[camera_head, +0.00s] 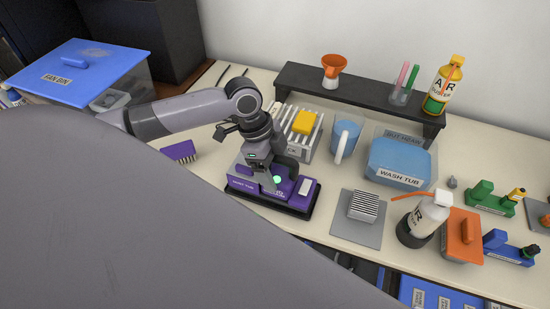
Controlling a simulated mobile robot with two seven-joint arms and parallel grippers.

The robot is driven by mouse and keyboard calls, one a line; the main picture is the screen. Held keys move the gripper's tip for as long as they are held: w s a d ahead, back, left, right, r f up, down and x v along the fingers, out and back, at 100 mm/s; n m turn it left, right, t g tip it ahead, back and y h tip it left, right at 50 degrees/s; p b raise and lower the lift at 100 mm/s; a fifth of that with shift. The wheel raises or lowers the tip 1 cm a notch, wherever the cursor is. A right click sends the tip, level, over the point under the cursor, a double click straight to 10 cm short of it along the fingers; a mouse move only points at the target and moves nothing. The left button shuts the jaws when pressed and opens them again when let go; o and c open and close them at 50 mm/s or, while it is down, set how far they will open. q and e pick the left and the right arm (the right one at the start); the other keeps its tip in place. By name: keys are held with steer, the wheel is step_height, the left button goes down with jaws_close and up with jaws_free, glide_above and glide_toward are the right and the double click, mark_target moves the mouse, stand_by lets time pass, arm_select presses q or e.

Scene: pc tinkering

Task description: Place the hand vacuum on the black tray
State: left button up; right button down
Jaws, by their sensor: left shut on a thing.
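The purple and grey hand vacuum (282,186) is over the black tray (287,209) near the middle of the table. It looks upright and within the tray's outline. I cannot tell whether it rests on the tray or is held just above it. My left gripper (258,158) points down at the vacuum from above and is shut on it. The fingers hide part of the vacuum, and their exact contact is hard to make out. My right gripper is not in view.
A silver rack with a yellow sponge (304,121), a blue jug (345,135) and a wash tub (399,162) stand behind. A grey mat (357,233) with a finned block (363,206) and a spray bottle (424,218) are to the right. A purple brush (179,151) lies left.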

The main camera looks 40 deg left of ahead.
arm_select(q)
steer(key=shift+f, duration=0.35)
stand_by(0.7)
steer(key=o, duration=1.8)
steer(key=shift+c, duration=0.2)
steer(key=shift+f, duration=0.1)
steer(key=shift+v, duration=3.7)
steer(key=shift+d, duration=0.1)
